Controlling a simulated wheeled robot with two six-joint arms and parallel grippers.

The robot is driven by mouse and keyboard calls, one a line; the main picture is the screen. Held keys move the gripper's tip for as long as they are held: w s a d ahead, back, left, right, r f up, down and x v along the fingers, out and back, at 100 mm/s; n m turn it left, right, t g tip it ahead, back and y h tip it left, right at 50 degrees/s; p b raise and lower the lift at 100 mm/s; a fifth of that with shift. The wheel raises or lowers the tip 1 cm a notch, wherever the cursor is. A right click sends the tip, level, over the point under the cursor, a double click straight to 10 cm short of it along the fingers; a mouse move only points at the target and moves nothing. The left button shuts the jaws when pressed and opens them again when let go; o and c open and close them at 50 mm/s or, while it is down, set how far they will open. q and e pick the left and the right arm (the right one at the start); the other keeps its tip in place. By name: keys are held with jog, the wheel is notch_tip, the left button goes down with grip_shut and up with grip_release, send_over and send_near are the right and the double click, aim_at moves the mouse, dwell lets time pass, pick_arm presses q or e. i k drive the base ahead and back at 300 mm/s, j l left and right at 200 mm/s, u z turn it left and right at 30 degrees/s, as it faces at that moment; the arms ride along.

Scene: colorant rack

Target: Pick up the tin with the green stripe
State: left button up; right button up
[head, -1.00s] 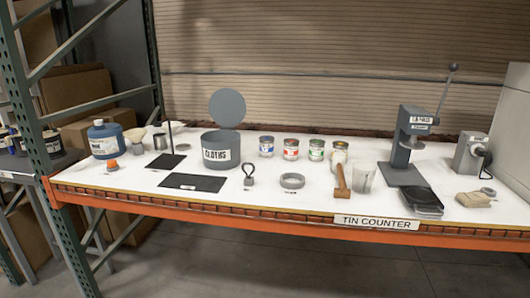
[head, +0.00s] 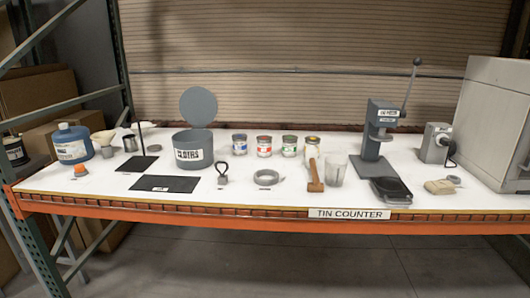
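The tin with the green stripe (head: 289,146) stands upright on the white tin counter (head: 240,192), towards the back. It is in a row of similar tins. The red-striped tin (head: 264,146) is to its left, and the blue-striped tin (head: 239,145) is further left. A tin with a yellowish top (head: 312,147) is to its right, partly behind a wooden-handled tool. Neither of my grippers is in the head view.
A grey cloths bin (head: 193,155) with its round lid raised stands left of the tins. A grey ring (head: 267,176), a wooden-handled tool (head: 314,178) and a clear cup (head: 335,172) lie in front. A lever press (head: 374,140) stands to the right. Orange beam (head: 250,213) forms the front edge.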

aim_at(289, 149)
jog(key=i+l, duration=0.15)
jog(key=i, duration=0.4)
jog(key=i+l, duration=0.2)
jog(key=i, duration=0.35)
jog(key=i+l, duration=0.15)
jog(key=i, duration=0.4)
jog(key=i+l, duration=0.15)
jog(key=i, duration=0.4)
